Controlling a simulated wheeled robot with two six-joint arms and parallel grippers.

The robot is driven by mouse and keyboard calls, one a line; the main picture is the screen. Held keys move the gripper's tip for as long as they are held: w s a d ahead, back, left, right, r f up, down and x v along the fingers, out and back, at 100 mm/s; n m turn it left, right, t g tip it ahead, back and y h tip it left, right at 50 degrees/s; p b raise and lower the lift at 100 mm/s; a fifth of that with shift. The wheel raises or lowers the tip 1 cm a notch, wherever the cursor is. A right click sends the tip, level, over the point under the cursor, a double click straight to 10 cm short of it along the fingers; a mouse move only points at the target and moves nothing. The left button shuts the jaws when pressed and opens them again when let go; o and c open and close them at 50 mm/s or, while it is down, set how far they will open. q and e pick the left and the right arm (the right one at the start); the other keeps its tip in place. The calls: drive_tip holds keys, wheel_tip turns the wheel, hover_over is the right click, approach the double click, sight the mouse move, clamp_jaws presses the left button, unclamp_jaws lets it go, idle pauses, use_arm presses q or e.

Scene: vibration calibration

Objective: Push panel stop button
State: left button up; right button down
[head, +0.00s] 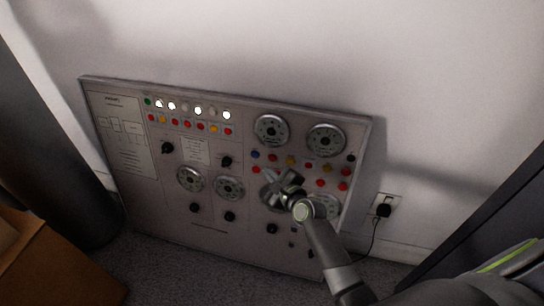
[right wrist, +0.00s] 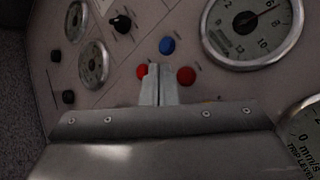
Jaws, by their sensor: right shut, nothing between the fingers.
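The grey control panel (head: 215,150) leans against the wall and carries dials, knobs, lamps and coloured buttons. My right gripper (head: 279,180) is shut and empty in front of the panel's right half, below a row of buttons. In the right wrist view its fingertips (right wrist: 155,70) lie between a red button (right wrist: 142,71) on the left and another red button (right wrist: 186,76) on the right. A blue button (right wrist: 167,46) sits just above them. I cannot tell whether the fingers touch the panel. No readable label marks which button is the stop button. My left gripper is out of view.
Large round dials (head: 271,129) sit above the buttons. A black knob (right wrist: 120,22) is left of the blue button. A wall socket with a plug (head: 384,209) is right of the panel. A cardboard box (head: 50,265) and dark column (head: 55,150) stand at left.

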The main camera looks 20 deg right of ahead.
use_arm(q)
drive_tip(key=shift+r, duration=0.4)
use_arm(e)
drive_tip(key=shift+s+a+r, duration=0.2)
drive_tip(key=shift+s+a, duration=0.4)
drive_tip(key=shift+s, duration=0.25)
